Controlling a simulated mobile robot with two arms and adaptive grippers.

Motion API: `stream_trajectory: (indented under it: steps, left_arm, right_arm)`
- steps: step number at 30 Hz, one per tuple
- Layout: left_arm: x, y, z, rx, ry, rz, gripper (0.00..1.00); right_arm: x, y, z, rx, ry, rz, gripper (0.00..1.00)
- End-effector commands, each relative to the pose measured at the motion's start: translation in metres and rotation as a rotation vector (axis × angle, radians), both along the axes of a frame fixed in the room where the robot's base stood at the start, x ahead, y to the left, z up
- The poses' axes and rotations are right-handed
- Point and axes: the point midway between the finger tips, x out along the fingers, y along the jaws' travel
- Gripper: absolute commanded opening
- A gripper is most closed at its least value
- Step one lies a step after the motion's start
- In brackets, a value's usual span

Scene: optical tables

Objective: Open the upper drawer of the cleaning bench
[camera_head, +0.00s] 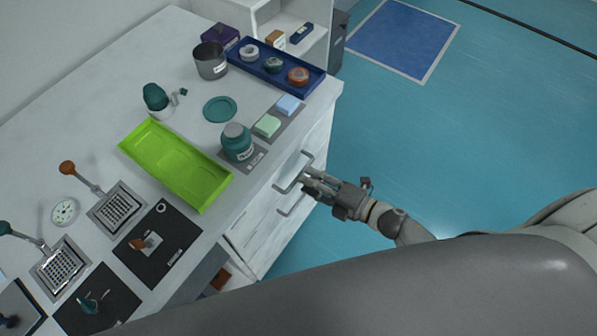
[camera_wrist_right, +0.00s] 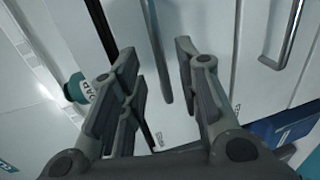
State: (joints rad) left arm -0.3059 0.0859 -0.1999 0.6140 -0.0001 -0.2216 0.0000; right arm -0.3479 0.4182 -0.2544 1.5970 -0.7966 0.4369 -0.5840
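The white cleaning bench (camera_head: 262,192) has drawers in its front. The upper drawer's grey bar handle (camera_head: 290,184) is at my right gripper (camera_head: 308,180) in the head view. The lower handle (camera_head: 293,207) is below it. In the right wrist view, the fingers of my right gripper (camera_wrist_right: 157,55) are apart, and the upper handle (camera_wrist_right: 163,75) appears in the gap between them. I cannot tell if either finger touches it. The lower handle (camera_wrist_right: 283,38) shows at the right. I cannot tell if the upper drawer is slightly open. My left gripper is not in view.
On the bench top, a teal jar (camera_head: 237,143), a green tray (camera_head: 175,165) and green and blue blocks (camera_head: 267,125) are near the drawer side. A blue tray (camera_head: 275,66) holds small round items at the back. The teal floor (camera_head: 430,130) in front is clear.

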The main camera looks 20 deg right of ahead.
Motion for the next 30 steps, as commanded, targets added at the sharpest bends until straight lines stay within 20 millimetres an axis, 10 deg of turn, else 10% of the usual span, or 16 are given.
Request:
stream_trajectory:
  steps: [20,30]
  left_arm:
    - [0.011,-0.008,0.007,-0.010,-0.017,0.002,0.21]
    - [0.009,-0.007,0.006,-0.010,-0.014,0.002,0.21]
  right_arm:
    - [0.035,0.027,-0.009,0.001,0.002,0.000,0.31]
    - [0.035,0.027,-0.009,0.001,0.002,-0.001,0.00]
